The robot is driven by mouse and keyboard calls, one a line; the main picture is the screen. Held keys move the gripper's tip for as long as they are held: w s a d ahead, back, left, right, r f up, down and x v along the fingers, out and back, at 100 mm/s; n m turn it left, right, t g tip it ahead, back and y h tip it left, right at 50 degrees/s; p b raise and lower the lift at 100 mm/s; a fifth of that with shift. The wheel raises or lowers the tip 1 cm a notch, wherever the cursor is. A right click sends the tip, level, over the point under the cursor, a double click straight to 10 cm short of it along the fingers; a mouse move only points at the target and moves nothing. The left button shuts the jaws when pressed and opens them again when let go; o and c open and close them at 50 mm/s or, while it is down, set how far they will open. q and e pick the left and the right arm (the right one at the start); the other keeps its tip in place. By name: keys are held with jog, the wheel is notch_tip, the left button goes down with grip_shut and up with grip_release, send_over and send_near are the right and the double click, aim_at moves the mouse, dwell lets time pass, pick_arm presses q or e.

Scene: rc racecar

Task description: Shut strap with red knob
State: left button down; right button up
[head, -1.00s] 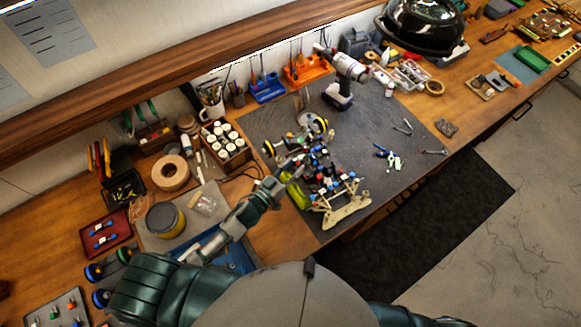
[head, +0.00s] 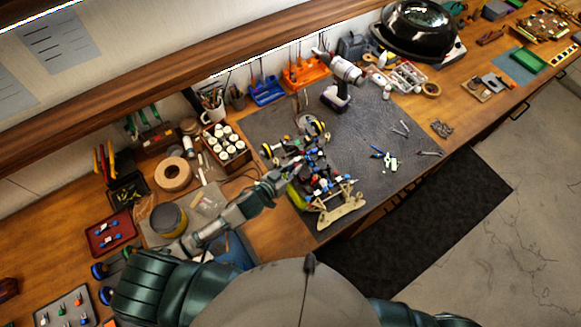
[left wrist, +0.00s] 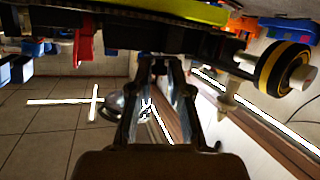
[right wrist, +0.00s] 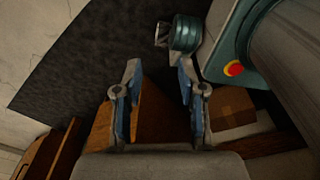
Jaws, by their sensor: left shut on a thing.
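The RC car (head: 322,185) stands on the dark mat, its yellow-rimmed wheels at the far end and a pale bumper at the near end. My left gripper (head: 288,172) reaches its left side. In the left wrist view the left fingers (left wrist: 160,64) are closed on the dark edge of the car chassis (left wrist: 150,42); the exact part held is hard to tell. A red part (left wrist: 84,45) shows left of the fingers; I cannot tell whether it is the strap's knob. The strap is not clearly visible. My right gripper (right wrist: 158,78) is open and empty, away from the car.
A drill (head: 338,88) stands behind the car on the mat (head: 375,125). A box of white-capped bottles (head: 228,150), a tape roll (head: 173,174) and a yellow-banded tin (head: 168,220) lie left of the car. Small tools lie on the right of the mat.

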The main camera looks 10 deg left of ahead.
pick_arm(q)
jog(key=shift+w+d+r+m+g+y, duration=0.1)
jog(key=shift+w+d+m+g+y, duration=0.15)
jog(key=shift+d+g+y, duration=0.4)
jog(key=shift+a+g+y, duration=0.15)
jog(key=shift+g+y, duration=0.2)
jog(key=shift+g, duration=0.2)
jog(key=shift+f, duration=0.2)
jog(key=c, duration=1.1)
grip_release()
jog(key=shift+c, duration=0.2)
jog(key=v, duration=1.2)
jog(key=shift+w+r, duration=0.1)
